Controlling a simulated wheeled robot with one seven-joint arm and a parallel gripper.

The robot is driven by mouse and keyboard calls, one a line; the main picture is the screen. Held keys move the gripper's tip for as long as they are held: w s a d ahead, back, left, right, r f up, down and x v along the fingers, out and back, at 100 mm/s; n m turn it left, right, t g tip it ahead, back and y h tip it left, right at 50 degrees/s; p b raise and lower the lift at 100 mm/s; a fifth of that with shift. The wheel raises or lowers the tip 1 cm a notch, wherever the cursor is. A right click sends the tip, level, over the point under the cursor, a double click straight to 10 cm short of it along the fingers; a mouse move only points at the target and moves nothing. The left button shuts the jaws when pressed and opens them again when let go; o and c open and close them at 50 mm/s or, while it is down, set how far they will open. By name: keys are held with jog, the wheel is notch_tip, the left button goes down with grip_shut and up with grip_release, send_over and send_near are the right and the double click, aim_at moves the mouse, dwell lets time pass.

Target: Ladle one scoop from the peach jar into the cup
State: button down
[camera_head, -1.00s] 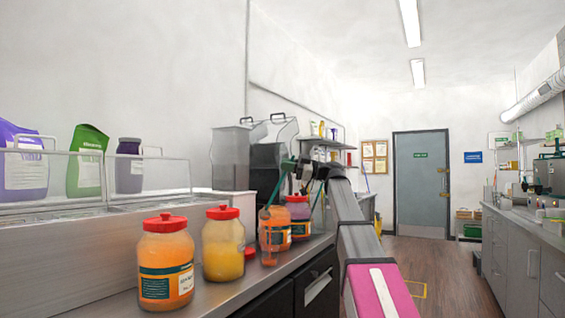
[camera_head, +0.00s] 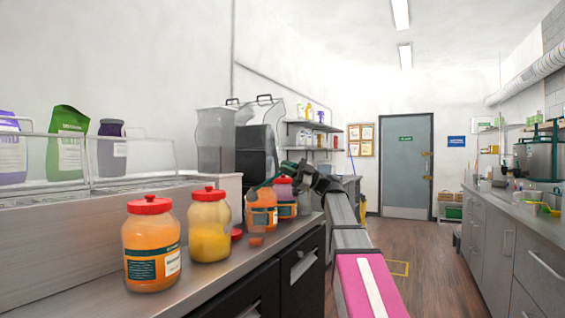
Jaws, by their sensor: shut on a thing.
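My gripper (camera_head: 291,171) is at the far end of my arm, above the jars at the back of the counter. It is shut on a ladle (camera_head: 262,184), whose thin dark handle slants down to the left. An open-looking orange jar (camera_head: 262,198) with a dark label stands below it; I take this as the peach jar. A small clear cup (camera_head: 256,241) seems to stand in front of that jar, with orange matter low in it. Its outline is faint. The ladle's bowl is too small to read, so I cannot tell whether it holds anything.
An orange jar (camera_head: 151,250) and a yellow jar (camera_head: 209,228), both red-lidded, stand nearer on the counter (camera_head: 222,279). Another jar (camera_head: 286,209) is beside the peach jar. Floor at right is clear.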

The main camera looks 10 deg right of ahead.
notch_tip(320, 180, down, 6)
jog(key=s+d+n+g+y, duration=0.1)
jog(key=s+n+g, duration=0.1)
jog(key=n+g, duration=0.1)
jog(key=shift+s+d+n, duration=0.35)
jog(key=shift+d+n, duration=0.05)
jog(key=shift+n, duration=0.4)
jog(key=w+a+r+m+t+h, duration=0.1)
jog(key=w+r+m, duration=0.1)
jog(key=r+m, duration=0.1)
jog(key=w+a+r+m+t, duration=0.2)
jog(key=w+r, duration=0.1)
jog(key=r, duration=0.2)
jog(key=w+a+r+m+t+h, duration=0.1)
jog(key=w+r+m+t, duration=0.1)
jog(key=r+m, duration=0.1)
jog(key=shift+w+a+r+m+h, duration=0.2)
jog(key=shift+r+m+h, duration=0.1)
jog(key=shift+r, duration=0.35)
jog(key=w+a+r+m+h, duration=0.3)
jog(key=w+a+r+m, duration=0.1)
jog(key=w, duration=0.4)
jog(key=w+a+r+m+h, duration=0.2)
jog(key=w+a+r+m, duration=0.2)
jog(key=w+a, duration=0.2)
jog(key=shift+w+a+h, duration=0.3)
jog(key=shift+w+h, duration=0.1)
jog(key=shift+w, duration=0.85)
jog(key=shift+s, duration=0.1)
